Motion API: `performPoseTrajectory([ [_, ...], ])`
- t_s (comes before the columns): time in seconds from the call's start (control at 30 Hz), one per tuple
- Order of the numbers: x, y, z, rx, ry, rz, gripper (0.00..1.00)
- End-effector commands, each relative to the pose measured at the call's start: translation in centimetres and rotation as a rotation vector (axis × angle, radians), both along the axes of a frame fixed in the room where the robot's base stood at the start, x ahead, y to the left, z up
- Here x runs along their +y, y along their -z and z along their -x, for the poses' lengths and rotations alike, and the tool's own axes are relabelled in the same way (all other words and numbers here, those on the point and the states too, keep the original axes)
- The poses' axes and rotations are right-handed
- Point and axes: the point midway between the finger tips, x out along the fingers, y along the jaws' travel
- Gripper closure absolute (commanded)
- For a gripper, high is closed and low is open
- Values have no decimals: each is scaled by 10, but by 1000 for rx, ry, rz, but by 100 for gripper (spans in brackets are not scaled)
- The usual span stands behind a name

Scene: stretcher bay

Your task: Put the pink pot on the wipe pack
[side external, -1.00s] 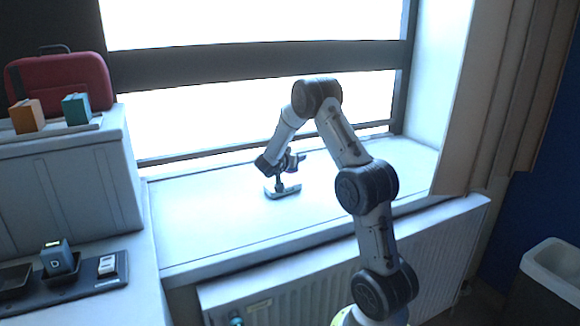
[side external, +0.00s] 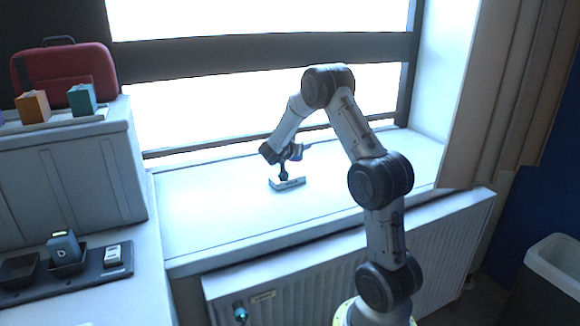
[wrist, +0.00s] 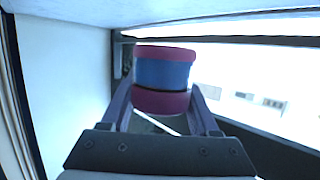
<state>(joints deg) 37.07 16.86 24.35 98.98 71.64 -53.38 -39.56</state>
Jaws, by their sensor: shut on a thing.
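The pink pot (wrist: 165,72) fills the middle of the wrist view, with dark pink bands above and below a blue band. My gripper (wrist: 162,92) is shut on it, one finger on each side. In the side external view my gripper (side external: 287,154) is over the window sill; the pot shows there only as a small blue-purple patch. Just below it is a low, flat, pale block with a dark side (side external: 288,184), perhaps the wipe pack. A dark upright shape shows between block and gripper; I cannot tell whether they touch.
The window sill (side external: 210,215) is otherwise bare, with the window behind. At left, a cabinet holds a red case (side external: 64,75), an orange box (side external: 33,107) and a teal box (side external: 82,99). A black tray (side external: 90,277) lies lower left. A radiator (side external: 300,285) is below the sill.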

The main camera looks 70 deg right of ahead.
Motion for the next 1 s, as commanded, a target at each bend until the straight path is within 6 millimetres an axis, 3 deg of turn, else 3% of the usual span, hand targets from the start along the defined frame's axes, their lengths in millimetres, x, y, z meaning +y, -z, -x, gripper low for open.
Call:
performPoseTrajectory([
  [0.2,-41,23,-29,0,2,0,100],
  [0.4,-66,57,-46,2,0,0,100],
  [0.77,-82,81,-58,-1,0,1,100],
  [1.0,-84,111,-59,1,0,1,100],
])
